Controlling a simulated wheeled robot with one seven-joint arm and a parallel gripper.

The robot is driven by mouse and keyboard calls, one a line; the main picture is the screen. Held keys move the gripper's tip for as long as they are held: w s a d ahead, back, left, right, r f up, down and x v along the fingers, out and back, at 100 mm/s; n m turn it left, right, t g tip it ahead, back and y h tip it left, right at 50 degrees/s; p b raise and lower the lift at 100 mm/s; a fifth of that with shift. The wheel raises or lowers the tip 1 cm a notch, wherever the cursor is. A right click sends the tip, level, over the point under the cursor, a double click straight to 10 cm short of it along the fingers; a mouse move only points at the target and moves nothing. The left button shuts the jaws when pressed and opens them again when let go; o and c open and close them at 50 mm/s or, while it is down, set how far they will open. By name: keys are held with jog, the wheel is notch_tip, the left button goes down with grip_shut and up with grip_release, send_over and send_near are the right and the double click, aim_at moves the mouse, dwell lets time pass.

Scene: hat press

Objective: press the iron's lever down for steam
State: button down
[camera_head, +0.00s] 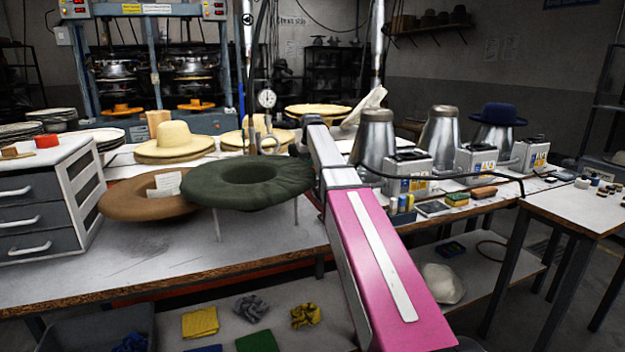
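My pink and grey arm reaches from the bottom right up to the middle of the picture. What looks like my gripper (262,143) is at its far end, small and partly lost against the pale hats, just behind the dark green hat (247,181). I cannot tell whether its fingers are open or shut, or whether it touches anything. I cannot make out the iron or its lever; the arm and hats hide part of the bench there.
The bench (258,236) also bears a brown hat (150,196), pale hats (173,139), a drawer unit (50,195), metal domes (374,140) and grey boxes (405,170). A black cable (462,177) loops at right.

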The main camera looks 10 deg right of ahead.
jog(key=shift+f, duration=1.05)
jog(key=shift+r, duration=3.5)
jog(key=shift+s, duration=0.15)
